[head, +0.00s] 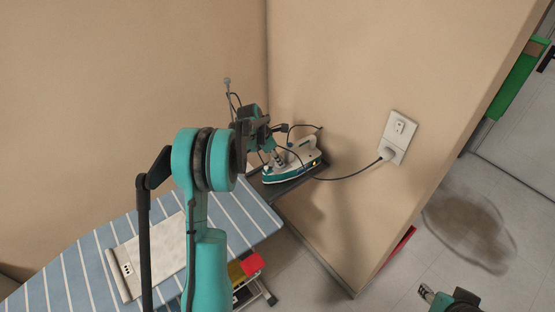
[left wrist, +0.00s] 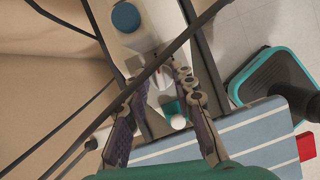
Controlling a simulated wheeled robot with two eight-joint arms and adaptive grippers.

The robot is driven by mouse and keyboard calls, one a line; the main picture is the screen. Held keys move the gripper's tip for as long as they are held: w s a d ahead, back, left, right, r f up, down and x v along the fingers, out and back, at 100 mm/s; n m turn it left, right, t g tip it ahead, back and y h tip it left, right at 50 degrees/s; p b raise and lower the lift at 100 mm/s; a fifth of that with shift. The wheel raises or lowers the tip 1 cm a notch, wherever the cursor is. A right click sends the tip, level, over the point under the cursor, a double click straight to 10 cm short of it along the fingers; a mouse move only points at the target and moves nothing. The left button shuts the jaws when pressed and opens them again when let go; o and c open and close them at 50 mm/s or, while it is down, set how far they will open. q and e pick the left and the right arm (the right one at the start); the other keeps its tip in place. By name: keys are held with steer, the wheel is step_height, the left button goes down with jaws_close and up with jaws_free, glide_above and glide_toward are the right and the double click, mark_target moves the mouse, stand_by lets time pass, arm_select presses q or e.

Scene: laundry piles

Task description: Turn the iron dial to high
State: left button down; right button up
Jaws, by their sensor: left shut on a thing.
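The iron (head: 294,163), white with a teal base, sits on a dark rest at the end of the ironing board. My left gripper (head: 277,152) is at the iron, shut on a part of it; I cannot tell which part. In the left wrist view its fingers (left wrist: 168,82) reach over the iron's white body (left wrist: 137,38), and a small red and white part shows at the tips. A blue disc (left wrist: 125,17) is on the white body, beyond the tips. The dial's setting cannot be read. My right gripper (head: 440,298) is low at the right, partly cut off.
The iron's cord (head: 345,176) runs to a wall outlet (head: 398,135) and crosses close over my fingers in the wrist view. Walls stand behind; floor is open at the right.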

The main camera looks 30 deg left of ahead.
arm_select(q)
steer(key=m+g+h, duration=0.1)
steer(key=m, duration=0.3)
steer(key=shift+w+a+m, duration=0.1)
steer(key=shift+a+m, duration=0.05)
steer(key=shift+m, duration=0.15)
steer(key=shift+w+m+g+h+p, duration=0.15)
steer(key=shift+m+g, duration=0.4)
steer(key=shift+m, duration=0.75)
steer(key=shift+s+m+g+h+p, duration=0.1)
steer(key=shift+m+g+h+p, duration=0.3)
steer(key=shift+m, duration=0.9)
steer(key=shift+g, duration=0.25)
steer(key=c, duration=1.3)
jaws_free()
steer(key=shift+o, duration=0.2)
steer(key=v, duration=0.8)
